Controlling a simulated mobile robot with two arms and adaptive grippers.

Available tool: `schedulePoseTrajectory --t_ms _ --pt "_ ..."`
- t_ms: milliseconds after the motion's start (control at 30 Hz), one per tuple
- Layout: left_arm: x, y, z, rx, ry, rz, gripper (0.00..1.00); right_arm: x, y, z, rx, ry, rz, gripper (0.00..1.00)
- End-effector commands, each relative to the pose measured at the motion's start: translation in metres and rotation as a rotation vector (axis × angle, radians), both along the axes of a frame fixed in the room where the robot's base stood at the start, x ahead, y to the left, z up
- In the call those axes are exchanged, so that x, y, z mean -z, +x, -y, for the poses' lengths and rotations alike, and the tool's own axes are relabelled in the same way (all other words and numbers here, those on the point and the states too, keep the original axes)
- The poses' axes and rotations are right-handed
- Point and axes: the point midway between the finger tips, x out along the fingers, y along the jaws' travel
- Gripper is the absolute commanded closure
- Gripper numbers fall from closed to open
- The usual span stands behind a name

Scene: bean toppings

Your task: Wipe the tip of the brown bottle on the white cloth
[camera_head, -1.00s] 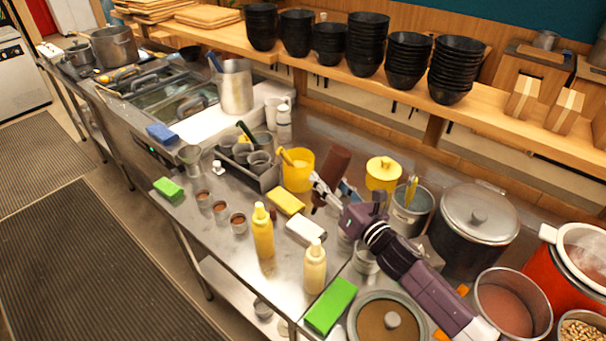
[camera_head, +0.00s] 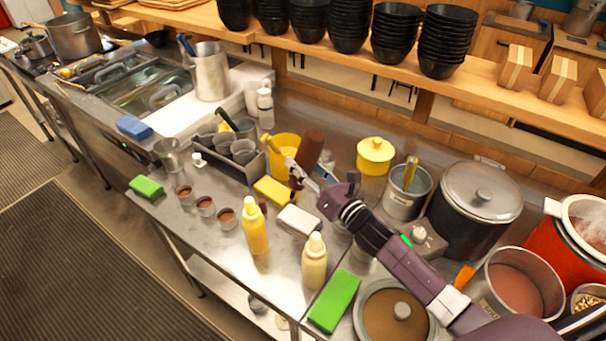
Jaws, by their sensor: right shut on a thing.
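The brown bottle (camera_head: 309,149) is tilted, its wide end up and its narrow end pointing down. My right gripper (camera_head: 300,172) is shut on it and holds it above the table. The fingers partly hide its lower end, so I cannot see the tip clearly. The white cloth (camera_head: 298,221) lies folded flat on the steel table, below and in front of the bottle. The bottle appears apart from the cloth. My left gripper is not in view.
A yellow sponge (camera_head: 274,191) lies beside the cloth. A yellow bottle (camera_head: 254,228) and a cream bottle (camera_head: 314,262) stand in front. A yellow tub (camera_head: 284,146) stands behind the sponge.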

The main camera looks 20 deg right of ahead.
Motion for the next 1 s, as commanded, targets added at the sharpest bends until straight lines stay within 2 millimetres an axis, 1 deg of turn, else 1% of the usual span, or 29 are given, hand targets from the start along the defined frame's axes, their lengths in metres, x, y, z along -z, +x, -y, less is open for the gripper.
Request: schedulePoseTrajectory --t_ms 33,167,367,500,833,1000 --pt "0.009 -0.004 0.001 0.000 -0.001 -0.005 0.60 0.011 0.000 0.000 0.001 0.003 -0.001 0.67" --pt "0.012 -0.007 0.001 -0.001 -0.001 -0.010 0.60 0.018 0.000 0.000 0.001 0.002 0.001 0.67" --pt "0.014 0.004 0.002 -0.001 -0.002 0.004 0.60 0.024 -0.005 0.005 0.001 0.001 0.000 0.67" --pt "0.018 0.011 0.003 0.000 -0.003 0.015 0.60 0.035 -0.015 0.012 0.000 0.001 0.000 0.67" --pt "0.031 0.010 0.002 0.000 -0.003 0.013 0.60 0.060 -0.041 0.032 0.000 0.001 0.000 0.67" --pt "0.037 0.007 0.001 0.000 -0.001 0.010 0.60 0.058 -0.023 0.018 -0.001 0.003 0.005 0.67"
